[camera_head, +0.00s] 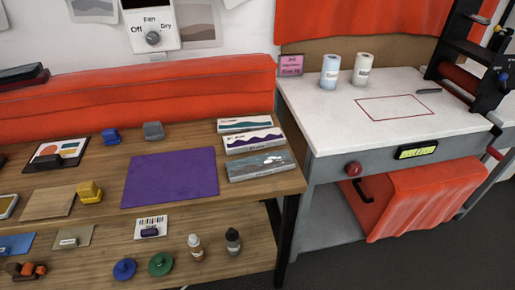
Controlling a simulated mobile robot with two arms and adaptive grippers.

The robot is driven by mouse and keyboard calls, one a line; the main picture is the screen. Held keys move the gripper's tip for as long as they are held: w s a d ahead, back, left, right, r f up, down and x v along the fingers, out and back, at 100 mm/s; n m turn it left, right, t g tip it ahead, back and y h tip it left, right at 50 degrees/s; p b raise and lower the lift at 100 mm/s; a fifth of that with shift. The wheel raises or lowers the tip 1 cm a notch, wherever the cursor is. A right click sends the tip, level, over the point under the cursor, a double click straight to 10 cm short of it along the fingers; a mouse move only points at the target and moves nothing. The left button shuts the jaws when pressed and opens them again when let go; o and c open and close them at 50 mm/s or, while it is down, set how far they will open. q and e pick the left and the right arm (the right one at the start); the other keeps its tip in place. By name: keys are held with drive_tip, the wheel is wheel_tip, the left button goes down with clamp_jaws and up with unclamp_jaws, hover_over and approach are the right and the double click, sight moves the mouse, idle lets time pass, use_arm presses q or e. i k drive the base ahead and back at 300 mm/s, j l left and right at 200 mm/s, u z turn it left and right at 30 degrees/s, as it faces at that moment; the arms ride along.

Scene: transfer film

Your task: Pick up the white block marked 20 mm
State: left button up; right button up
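I cannot make out a white block marked 20 mm in the head view. A grey block (153,131) sits at the back of the wooden table (185,235), beside a blue block (110,136). A yellow block (89,191) sits left of the purple mat (170,179). A small pale piece (68,242) lies on a tan sheet at the lower left; any marking on it is too small to read. Neither of my grippers is in view.
Several boxes (254,141) lie at the table's back right. Small bottles (196,247) and round lids (161,263) stand at the front. A white-topped bench (325,112) at the right holds two rolls (361,69). The purple mat is clear.

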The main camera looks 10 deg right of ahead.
sight(266, 163)
drive_tip(key=i+l+z, duration=0.2)
drive_tip(key=l, duration=0.2)
drive_tip(key=i+l+z, duration=0.15)
drive_tip(key=l, duration=0.2)
drive_tip(key=i+l+z, duration=0.2)
drive_tip(key=l, duration=0.15)
